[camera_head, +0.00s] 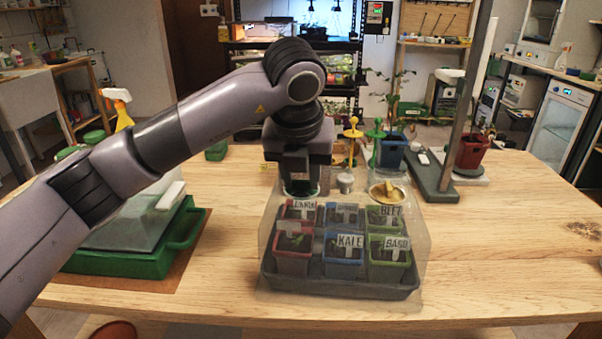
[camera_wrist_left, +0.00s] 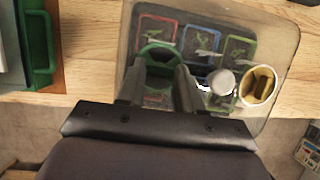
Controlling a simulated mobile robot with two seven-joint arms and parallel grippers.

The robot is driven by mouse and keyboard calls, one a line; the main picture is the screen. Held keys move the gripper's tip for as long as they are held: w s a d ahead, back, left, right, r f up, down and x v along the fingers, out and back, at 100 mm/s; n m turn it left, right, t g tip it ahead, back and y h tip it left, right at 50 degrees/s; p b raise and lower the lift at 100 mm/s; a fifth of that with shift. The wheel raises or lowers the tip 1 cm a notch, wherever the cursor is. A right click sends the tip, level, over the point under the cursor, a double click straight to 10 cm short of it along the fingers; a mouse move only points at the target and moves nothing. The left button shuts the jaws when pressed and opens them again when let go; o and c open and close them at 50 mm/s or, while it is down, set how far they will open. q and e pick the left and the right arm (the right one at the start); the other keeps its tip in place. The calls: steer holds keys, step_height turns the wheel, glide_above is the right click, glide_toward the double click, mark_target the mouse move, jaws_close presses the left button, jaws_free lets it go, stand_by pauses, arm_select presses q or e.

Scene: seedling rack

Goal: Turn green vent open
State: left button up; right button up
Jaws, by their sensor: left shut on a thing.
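A clear dome (camera_head: 265,235) covers a dark tray (camera_head: 345,289) of seedling pots on the wooden table. The green vent (camera_wrist_left: 150,50) sits on the dome's top at the left. It is a green ring, partly hidden by my fingers. My left gripper (camera_wrist_left: 165,78) points down and is shut on the green vent; in the head view its fingers (camera_head: 301,184) are over the dome's left top. A yellow vent (camera_head: 388,193) is at the dome's right top, also in the left wrist view (camera_wrist_left: 258,87). A grey knob (camera_head: 345,182) is between them. My right gripper is not in view.
Under the dome are red, blue and green pots with labels such as KALE and BEET. A green tray with a clear lid (camera_head: 120,262) stands at the left. Behind the dome are a blue pot (camera_head: 391,153), a grey stand (camera_head: 440,180) and a red pot (camera_head: 472,151).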

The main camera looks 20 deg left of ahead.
mark_target(299, 202)
arm_select(q)
steer(key=o, duration=1.1)
steer(key=shift+c, duration=0.2)
steer(key=shift+r, duration=0.1)
steer(key=v, duration=0.7)
steer(key=shift+s, duration=0.1)
